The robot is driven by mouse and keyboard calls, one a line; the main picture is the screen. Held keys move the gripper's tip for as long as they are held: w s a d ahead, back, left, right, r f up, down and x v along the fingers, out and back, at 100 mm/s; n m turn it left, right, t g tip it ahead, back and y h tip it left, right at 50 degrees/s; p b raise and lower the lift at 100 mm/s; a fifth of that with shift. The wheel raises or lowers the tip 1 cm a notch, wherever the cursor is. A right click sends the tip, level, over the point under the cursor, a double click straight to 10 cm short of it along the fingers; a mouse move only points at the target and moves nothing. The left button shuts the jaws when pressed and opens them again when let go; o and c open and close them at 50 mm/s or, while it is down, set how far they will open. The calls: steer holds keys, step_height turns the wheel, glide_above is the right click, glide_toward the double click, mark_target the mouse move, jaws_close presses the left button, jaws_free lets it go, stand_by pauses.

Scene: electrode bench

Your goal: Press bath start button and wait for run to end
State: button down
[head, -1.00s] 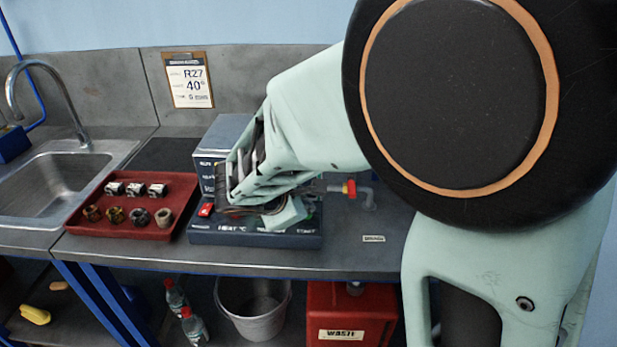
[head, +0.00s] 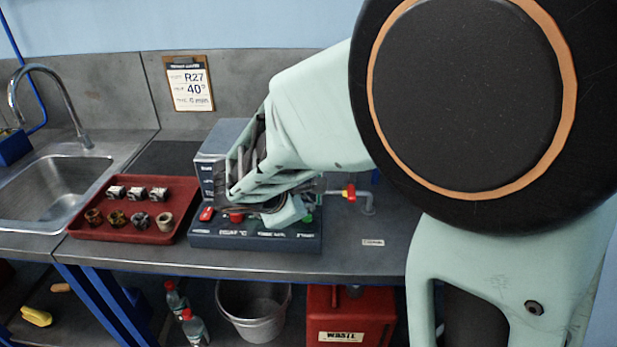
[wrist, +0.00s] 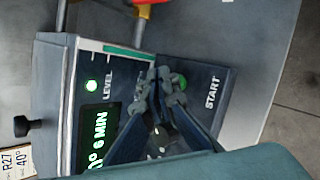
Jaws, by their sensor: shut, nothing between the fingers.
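The bath unit (head: 215,139) stands on the bench, with a dark control panel along its front (head: 255,242). The green start button (wrist: 181,81) sits beside the word START in the wrist view. My gripper (wrist: 163,88) is shut and empty, its fingertips right beside the green button; I cannot tell whether they touch it. In the head view my gripper (head: 291,212) is over the right part of the panel and hides much of the unit. The display (wrist: 95,139) is lit green and reads 6 MIN, with part of the temperature hidden.
A red tray (head: 128,232) with several small parts is left of the unit, beside the sink (head: 58,180). A red-handled valve (head: 349,192) is at right. A red switch (head: 206,214) and red knob (head: 237,217) are on the panel. A card (head: 190,84) reads R27, 40°.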

mark_target(306, 219)
step_height(306, 219, up, 5)
steer(key=p, duration=0.4)
stand_by(0.6)
